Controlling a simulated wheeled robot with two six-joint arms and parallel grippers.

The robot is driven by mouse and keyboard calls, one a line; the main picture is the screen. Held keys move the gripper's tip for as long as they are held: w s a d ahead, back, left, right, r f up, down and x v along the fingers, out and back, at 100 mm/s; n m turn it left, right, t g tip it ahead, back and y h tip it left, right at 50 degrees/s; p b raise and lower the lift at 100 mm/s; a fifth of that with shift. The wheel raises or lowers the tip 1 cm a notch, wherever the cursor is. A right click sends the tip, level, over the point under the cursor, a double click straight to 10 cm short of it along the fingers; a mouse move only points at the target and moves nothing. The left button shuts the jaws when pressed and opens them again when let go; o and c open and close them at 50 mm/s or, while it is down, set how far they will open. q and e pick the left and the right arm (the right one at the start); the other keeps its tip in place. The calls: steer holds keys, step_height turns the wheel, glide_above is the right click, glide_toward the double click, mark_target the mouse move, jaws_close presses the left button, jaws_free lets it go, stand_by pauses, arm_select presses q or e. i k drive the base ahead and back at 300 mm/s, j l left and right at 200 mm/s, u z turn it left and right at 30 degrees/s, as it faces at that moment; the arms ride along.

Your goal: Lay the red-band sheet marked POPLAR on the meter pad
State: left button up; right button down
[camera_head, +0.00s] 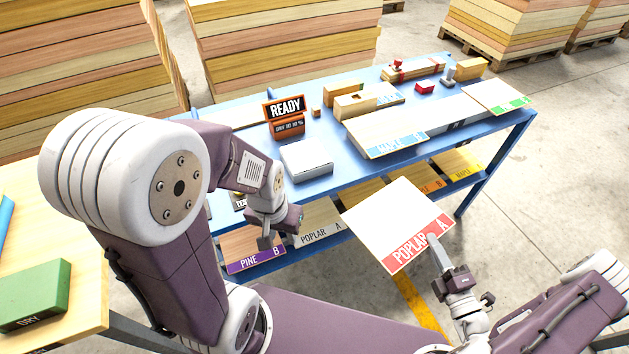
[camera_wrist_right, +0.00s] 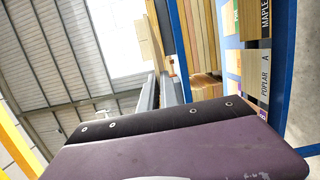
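The red-band POPLAR A sheet (camera_head: 392,220) is a pale square panel, held in the air in front of the blue table, its red edge toward me. My right gripper (camera_head: 436,245) is shut on that red-band edge. In the right wrist view, the gripper (camera_wrist_right: 159,88) has a thin pale strip between its fingers, probably the sheet edge-on. The likely meter pad is a pale grey slab (camera_head: 306,158) on the table beside the READY display (camera_head: 286,112); its top looks bare. My left gripper (camera_head: 280,236) hangs low before the shelf, its fingers seemingly apart and empty.
PINE B (camera_head: 252,250) and another POPLAR A (camera_head: 318,228) lie on the lower shelf. A green DRY block (camera_head: 36,295) is at left.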

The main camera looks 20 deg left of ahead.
mark_target(307, 156)
steer(key=j+u, duration=0.35)
steer(key=j, duration=0.15)
steer(key=k+j+u, duration=0.1)
steer(key=j+u, duration=0.15)
steer(key=j, duration=0.75)
